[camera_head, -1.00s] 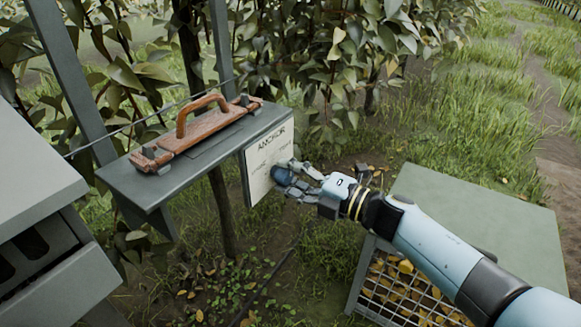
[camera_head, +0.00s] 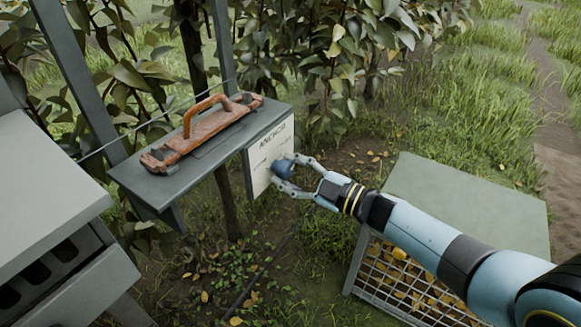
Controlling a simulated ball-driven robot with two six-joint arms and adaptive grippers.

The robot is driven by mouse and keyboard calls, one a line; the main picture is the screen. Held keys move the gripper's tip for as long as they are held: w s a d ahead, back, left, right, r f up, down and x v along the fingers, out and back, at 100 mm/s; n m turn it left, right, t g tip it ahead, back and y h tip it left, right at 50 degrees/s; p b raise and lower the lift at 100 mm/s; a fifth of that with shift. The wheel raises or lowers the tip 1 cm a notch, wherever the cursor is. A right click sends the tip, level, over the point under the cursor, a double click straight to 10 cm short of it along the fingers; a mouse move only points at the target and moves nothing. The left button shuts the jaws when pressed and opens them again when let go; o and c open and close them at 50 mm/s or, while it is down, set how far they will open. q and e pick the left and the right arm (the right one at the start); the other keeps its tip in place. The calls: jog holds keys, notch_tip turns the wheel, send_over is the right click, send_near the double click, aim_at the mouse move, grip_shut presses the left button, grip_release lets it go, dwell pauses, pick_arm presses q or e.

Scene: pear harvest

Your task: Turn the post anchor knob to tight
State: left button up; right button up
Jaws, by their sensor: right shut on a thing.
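The post anchor knob (camera_head: 283,169) is a dark blue round knob on the front of a pale panel (camera_head: 260,158) marked "ANCHOR". Smaller lettering beside the knob is too small to read. My right gripper (camera_head: 285,172) comes in from the right with its two fingers around the knob, one above and one below, and is shut on it. The fingers partly hide the knob and the panel's right side. My left gripper is not in view.
A rust-orange handled tool (camera_head: 200,133) lies on the grey shelf (camera_head: 175,187) beside the panel. A green-topped crate with mesh sides (camera_head: 470,200) stands under my right arm. A grey box (camera_head: 45,190) stands at left. Leafy trees stand behind.

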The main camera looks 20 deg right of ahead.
jog(key=shift+f+m, duration=0.1)
jog(key=shift+m, duration=0.5)
jog(key=o, duration=1.1)
jog(key=shift+o, duration=0.2)
jog(key=shift+s+d, duration=0.1)
jog(key=v, duration=1.1)
jog(key=shift+s+d, duration=0.3)
